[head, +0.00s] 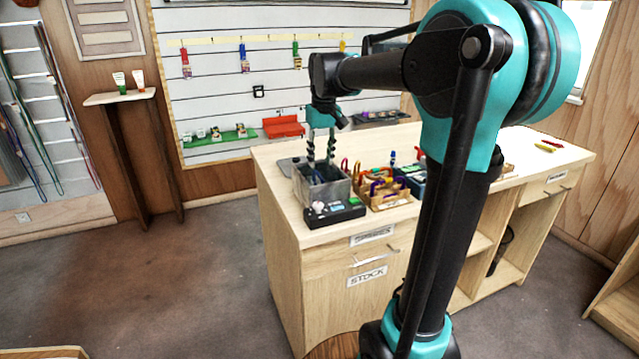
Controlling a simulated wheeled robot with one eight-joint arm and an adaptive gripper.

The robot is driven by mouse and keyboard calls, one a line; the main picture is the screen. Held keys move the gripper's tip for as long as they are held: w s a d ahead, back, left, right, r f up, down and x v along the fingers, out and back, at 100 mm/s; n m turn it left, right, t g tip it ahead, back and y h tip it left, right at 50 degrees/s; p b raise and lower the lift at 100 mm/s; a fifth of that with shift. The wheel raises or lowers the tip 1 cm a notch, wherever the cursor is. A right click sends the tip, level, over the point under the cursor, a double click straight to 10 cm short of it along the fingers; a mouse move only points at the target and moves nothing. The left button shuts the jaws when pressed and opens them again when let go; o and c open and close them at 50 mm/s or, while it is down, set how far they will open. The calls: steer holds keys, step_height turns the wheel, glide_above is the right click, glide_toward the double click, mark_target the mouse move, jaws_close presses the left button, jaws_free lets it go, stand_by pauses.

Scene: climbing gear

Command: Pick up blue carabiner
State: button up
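My gripper (320,162) points down over a grey metal bin (328,195) at the left end of the wooden counter. Its two dark fingers are spaced apart, with nothing visible between them. The fingertips are at or just above the bin's opening; I cannot tell whether they reach inside. I cannot single out the blue carabiner for certain. Small coloured pieces, red, yellow, purple and blue among them, sit in a wooden tray (390,207) right of the bin, too small to identify. The bin's contents are mostly hidden.
A black device (334,215) stands at the counter's front edge, before the bin. A dark teal box (412,186) stands beside the tray. Yellow and red items (545,147) lie at the counter's right. My arm hides the counter's middle. Gear hangs on the slatted wall (215,95).

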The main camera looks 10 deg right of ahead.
mark_target(320, 175)
steer(key=shift+w+f, duration=0.15)
steer(key=shift+f, duration=1.55)
steer(key=shift+w+f, duration=0.15)
steer(key=shift+f, duration=1.55)
jaws_close()
